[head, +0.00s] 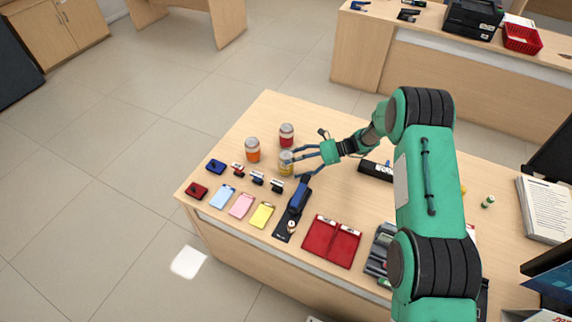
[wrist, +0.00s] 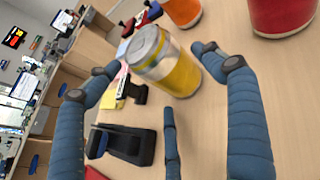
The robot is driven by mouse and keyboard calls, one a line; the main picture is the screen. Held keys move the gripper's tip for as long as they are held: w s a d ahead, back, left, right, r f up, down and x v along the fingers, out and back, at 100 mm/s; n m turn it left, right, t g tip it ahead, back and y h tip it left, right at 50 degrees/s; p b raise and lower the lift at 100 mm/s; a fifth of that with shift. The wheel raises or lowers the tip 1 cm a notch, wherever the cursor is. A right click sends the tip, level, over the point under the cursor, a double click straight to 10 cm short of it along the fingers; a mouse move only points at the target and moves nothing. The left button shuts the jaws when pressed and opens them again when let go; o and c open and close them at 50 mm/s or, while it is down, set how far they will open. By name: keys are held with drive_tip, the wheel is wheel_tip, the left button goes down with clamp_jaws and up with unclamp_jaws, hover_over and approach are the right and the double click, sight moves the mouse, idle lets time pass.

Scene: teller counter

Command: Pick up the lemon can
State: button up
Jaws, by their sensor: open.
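The lemon can (head: 286,163) is a small yellow can with a silver top, standing on the wooden counter in the head view. In the wrist view the can (wrist: 165,65) appears large and tilted, between the tips of my blue fingers. My gripper (head: 296,160) comes in from the right, low over the counter, with its fingers spread beside the can. In the wrist view my gripper (wrist: 160,68) is open, one finger to the left of the can and others to the right and below. I cannot tell whether any finger touches it.
A red folder (head: 332,242) lies nearer the front edge. The counter's far left corner is bare.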

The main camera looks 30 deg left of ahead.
drive_tip(key=shift+x, duration=0.95)
drive_tip(key=c, duration=1.3)
drive_tip(key=shift+r, duration=0.1)
drive_tip(key=shift+r+p, duration=0.75)
drive_tip(key=shift+r, duration=4.25)
drive_tip(key=shift+c, duration=0.2)
